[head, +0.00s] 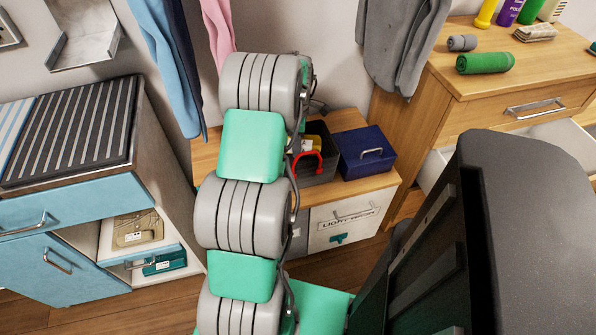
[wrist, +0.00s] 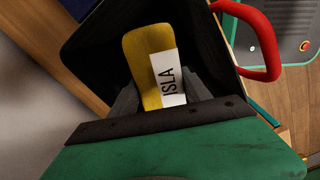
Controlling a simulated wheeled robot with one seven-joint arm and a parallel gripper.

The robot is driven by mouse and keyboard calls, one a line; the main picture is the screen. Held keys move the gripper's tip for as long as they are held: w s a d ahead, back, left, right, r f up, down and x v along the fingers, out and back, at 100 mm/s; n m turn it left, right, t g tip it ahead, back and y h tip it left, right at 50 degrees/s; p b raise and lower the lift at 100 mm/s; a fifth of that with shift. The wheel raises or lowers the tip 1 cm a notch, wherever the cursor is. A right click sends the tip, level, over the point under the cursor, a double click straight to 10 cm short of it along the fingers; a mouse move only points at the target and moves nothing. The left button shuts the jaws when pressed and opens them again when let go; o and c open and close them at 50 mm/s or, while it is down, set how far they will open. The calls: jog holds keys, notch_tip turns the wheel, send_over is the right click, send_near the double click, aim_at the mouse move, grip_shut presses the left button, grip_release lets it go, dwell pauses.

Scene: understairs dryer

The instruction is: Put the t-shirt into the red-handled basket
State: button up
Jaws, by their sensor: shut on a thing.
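The t-shirt looks like a yellow rolled bundle with a white label reading "ISLA" (wrist: 148,50). My gripper (wrist: 163,88) is shut on it, one grey finger on each side. The red-handled basket (head: 326,166) is dark grey and stands on a low wooden cabinet. Its red handle (wrist: 262,42) shows at the upper right in the wrist view. The yellow bundle shows in the basket's mouth in the head view (head: 314,138). In the wrist view it is against the basket's dark inside. I cannot tell whether it touches the bottom.
A blue box (head: 364,154) with a metal handle stands close on the basket's right. A wooden dresser (head: 480,80) on the right holds a green roll (head: 486,62) and a grey roll (head: 462,43). Clothes hang above, including grey trousers (head: 402,40). A blue-fronted cabinet (head: 75,215) stands left.

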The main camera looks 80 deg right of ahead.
notch_tip(320, 180, down, 9)
jog(key=shift+f+b, duration=0.15)
jog(key=shift+b, duration=0.45)
jog(key=shift+f, duration=0.25)
jog(key=o, duration=1.5)
jog(key=shift+r, duration=0.1)
notch_tip(320, 180, up, 12)
jog(key=shift+r+p, duration=0.15)
jog(key=shift+p, duration=0.75)
